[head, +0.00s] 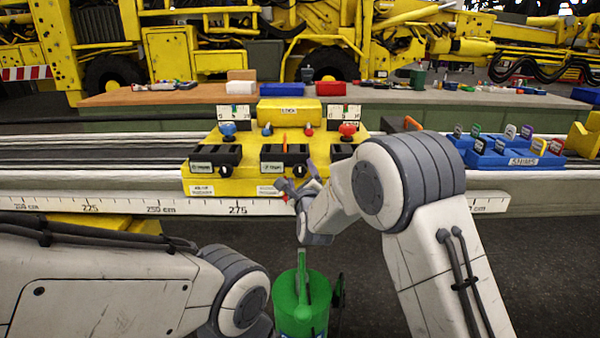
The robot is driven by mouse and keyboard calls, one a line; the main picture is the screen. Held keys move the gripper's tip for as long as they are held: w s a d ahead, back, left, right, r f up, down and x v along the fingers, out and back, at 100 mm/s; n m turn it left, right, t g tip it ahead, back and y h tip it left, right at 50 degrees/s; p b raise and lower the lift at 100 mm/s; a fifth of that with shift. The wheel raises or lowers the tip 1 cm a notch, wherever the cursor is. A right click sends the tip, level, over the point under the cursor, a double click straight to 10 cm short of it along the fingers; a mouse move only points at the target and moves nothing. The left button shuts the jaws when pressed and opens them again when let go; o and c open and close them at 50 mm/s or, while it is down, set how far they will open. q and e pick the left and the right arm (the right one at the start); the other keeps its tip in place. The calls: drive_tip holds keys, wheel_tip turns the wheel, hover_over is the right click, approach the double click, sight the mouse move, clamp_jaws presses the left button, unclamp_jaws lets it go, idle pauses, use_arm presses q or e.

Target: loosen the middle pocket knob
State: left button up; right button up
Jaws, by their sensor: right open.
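A yellow fixture (238,186) on the rail carries a row of black pockets. The middle pocket (272,155) has a thin orange-red piece standing at it. Its black knob (298,170) is on the front, at the right side of the pocket. My right gripper (300,188) is open, just below and in front of this knob. I cannot tell whether it touches the knob. The left pocket (208,156) has a similar black knob (226,171). The right pocket (342,152) is partly hidden by my right arm. My left arm comes in at lower left; its gripper does not show.
A blue knob (228,129) and a red knob (347,130) stand on top of the fixture. A white ruler (130,206) runs along the front edge. A blue rack (500,158) of tags is at right. A green can (300,306) is below, between my arms.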

drive_tip(key=shift+w+a, duration=0.1)
drive_tip(key=shift+w, duration=0.4)
clamp_jaws()
